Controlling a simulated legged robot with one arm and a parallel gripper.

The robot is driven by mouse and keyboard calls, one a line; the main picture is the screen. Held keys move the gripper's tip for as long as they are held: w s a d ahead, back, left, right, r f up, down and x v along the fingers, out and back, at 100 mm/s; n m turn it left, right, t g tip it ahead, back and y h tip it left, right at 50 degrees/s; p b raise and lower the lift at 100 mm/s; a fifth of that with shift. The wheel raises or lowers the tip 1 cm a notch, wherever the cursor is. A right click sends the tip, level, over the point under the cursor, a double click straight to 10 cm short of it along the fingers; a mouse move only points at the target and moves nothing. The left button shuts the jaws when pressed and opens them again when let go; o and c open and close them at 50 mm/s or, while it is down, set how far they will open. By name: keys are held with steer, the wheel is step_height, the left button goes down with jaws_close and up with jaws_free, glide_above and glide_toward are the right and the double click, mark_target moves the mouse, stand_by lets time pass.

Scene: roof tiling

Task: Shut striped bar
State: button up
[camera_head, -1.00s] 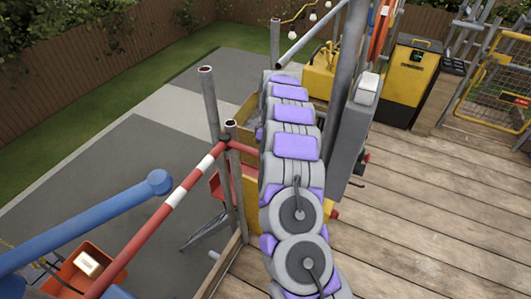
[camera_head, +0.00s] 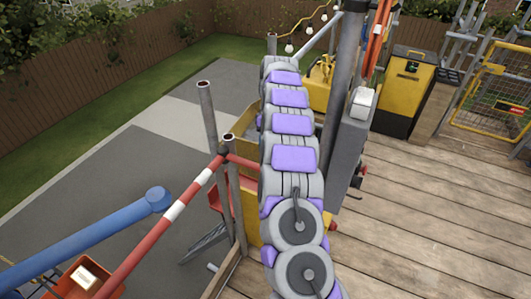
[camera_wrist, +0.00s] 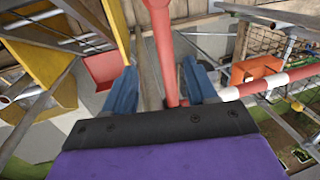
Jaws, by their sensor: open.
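The red-and-white striped bar (camera_head: 174,211) slants from the grey posts down to the lower left in the head view, beyond the deck edge. A short red length continues right of the post and passes behind my arm. In the wrist view the striped bar (camera_wrist: 270,84) comes in from the right and runs toward my fingers. My gripper (camera_wrist: 160,88) is open there, with its two blue fingers apart. A red upright piece (camera_wrist: 163,50) shows between them; I cannot tell whether they touch it. My gripper is hidden in the head view.
Grey posts (camera_head: 208,115) stand at the deck edge. A blue tube (camera_head: 85,240) lies left of the bar, near an orange bin (camera_head: 65,290). The wooden deck (camera_head: 430,220) is clear at right. A yellow-black cabinet (camera_head: 405,90) and yellow gate (camera_head: 495,98) stand behind.

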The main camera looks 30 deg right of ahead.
step_height(320, 180, up, 7)
steer(key=d+p, duration=0.1)
steer(key=p, duration=0.2)
steer(key=shift+w+d, duration=0.15)
steer(key=shift+w, duration=0.3)
steer(key=s+a+r+m+b, duration=0.2)
steer(key=s+a+r, duration=0.2)
steer(key=s+a, duration=0.5)
steer(key=s+a+r+m+b, duration=0.1)
steer(key=s+a+r, duration=0.4)
steer(key=s+a, duration=0.35)
steer(key=s+a+f+m+h+b, duration=0.1)
steer(key=s+a+f, duration=0.1)
steer(key=s, duration=1.1)
steer(key=shift+s+a+f+m+g, duration=0.2)
steer(key=shift+s+a+m+g, duration=0.15)
steer(key=shift+a, duration=0.5)
steer(key=s+f+m, duration=0.1)
steer(key=s+f, duration=0.1)
steer(key=s, duration=0.3)
steer(key=s+f+b, duration=0.1)
steer(key=s+f, duration=0.1)
steer(key=s, duration=0.3)
steer(key=s+a+f+m, duration=0.1)
steer(key=s+f, duration=0.1)
steer(key=s, duration=0.3)
steer(key=shift+s+f+m+h+b, duration=0.2)
steer(key=shift+f+m+h+b, duration=0.15)
steer(key=shift+h+b, duration=0.05)
